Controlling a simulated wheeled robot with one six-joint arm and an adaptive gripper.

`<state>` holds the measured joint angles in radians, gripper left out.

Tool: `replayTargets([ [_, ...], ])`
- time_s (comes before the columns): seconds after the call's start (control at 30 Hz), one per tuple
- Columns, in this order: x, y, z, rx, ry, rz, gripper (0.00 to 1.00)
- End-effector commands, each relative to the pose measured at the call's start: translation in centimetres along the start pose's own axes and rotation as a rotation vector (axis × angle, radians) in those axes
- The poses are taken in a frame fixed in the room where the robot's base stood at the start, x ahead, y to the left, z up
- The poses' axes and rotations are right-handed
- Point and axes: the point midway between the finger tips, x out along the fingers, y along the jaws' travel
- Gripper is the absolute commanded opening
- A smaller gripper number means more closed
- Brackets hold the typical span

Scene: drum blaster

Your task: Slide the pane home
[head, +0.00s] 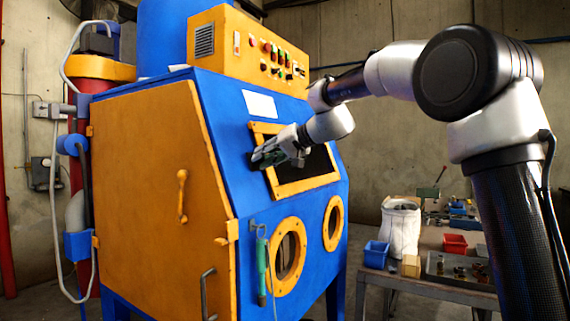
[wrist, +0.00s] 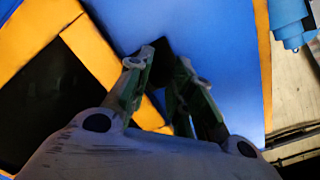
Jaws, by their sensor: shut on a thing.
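The window (head: 305,170) is a dark opening in a yellow frame (head: 310,185) on the cabinet's sloping blue front. My gripper (head: 262,157) is at the frame's left side in the head view. In the wrist view my gripper (wrist: 168,65) has its green-padded fingers closed on a dark piece, which looks like part of the pane (wrist: 160,62). The fingers hide most of it, so I cannot tell how it sits in the frame. The dark opening (wrist: 35,100) also shows in the wrist view, left of the fingers.
A white label (head: 259,104) is above the frame, and a yellow control box (head: 250,45) sits on top. Two yellow-ringed ports (head: 287,255) are below, with a green hand tool (head: 261,268) hanging at the left. A bench with bins (head: 376,254) stands at right.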

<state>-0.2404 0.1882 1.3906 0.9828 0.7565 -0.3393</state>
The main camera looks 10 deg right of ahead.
Motion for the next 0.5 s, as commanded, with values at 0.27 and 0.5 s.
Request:
replayTargets([
  [0.27, -0.1, 0.6, -0.7, -0.001, 0.002, 0.001, 0.00],
  [0.5, -0.1, 1.8, -1.9, -0.001, 0.002, 0.001, 0.00],
])
